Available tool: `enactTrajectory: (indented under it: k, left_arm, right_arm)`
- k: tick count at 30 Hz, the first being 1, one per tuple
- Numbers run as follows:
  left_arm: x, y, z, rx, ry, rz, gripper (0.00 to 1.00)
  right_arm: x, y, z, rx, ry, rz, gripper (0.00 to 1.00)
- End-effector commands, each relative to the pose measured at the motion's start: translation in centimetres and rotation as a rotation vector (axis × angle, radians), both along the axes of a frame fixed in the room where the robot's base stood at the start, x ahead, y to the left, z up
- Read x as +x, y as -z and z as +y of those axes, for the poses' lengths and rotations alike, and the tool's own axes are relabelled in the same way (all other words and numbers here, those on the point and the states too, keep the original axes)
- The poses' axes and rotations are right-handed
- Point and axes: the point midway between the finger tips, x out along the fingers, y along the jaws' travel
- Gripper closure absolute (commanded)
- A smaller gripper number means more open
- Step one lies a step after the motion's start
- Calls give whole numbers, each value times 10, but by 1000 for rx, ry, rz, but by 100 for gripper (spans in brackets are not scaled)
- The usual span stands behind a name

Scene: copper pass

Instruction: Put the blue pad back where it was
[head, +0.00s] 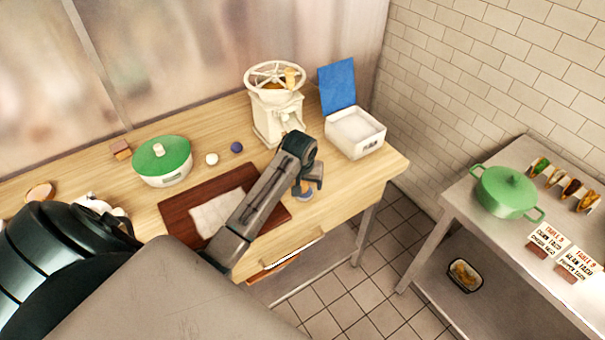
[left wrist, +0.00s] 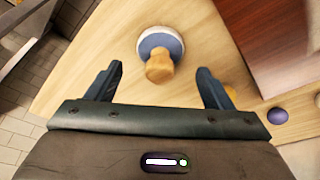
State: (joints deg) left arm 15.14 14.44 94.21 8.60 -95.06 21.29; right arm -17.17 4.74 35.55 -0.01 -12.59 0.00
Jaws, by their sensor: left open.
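A round pad with a blue-grey top, pale rim and tan wooden knob (left wrist: 160,55) stands on the wooden counter in the left wrist view. In the head view this pad (head: 304,196) shows partly under my left gripper, near the counter's front edge. My left gripper (head: 309,183) is above it. In the left wrist view my left gripper (left wrist: 160,82) is open and empty, its fingers either side of the knob's line and apart from it. My right gripper is not in view.
A dark red-brown board (head: 180,213) with a white cloth (head: 215,212) lies beside the pad. A white mill (head: 275,115) and a white bin (head: 354,138) with its blue lid (head: 337,86) raised stand behind. A green-lidded pot (head: 161,160) and a purple ball (head: 237,147) are farther left.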

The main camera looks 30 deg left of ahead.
Motion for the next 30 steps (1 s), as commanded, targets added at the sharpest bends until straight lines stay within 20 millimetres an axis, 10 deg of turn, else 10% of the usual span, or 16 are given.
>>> enactTrajectory:
  k: [12, 30]
  left_arm:
    - [-18, -74, -8, 1, -1, -4, 26]
    - [-21, -84, -9, 0, -1, 0, 26]
  right_arm:
    - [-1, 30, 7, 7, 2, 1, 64]
    - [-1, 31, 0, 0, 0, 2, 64]
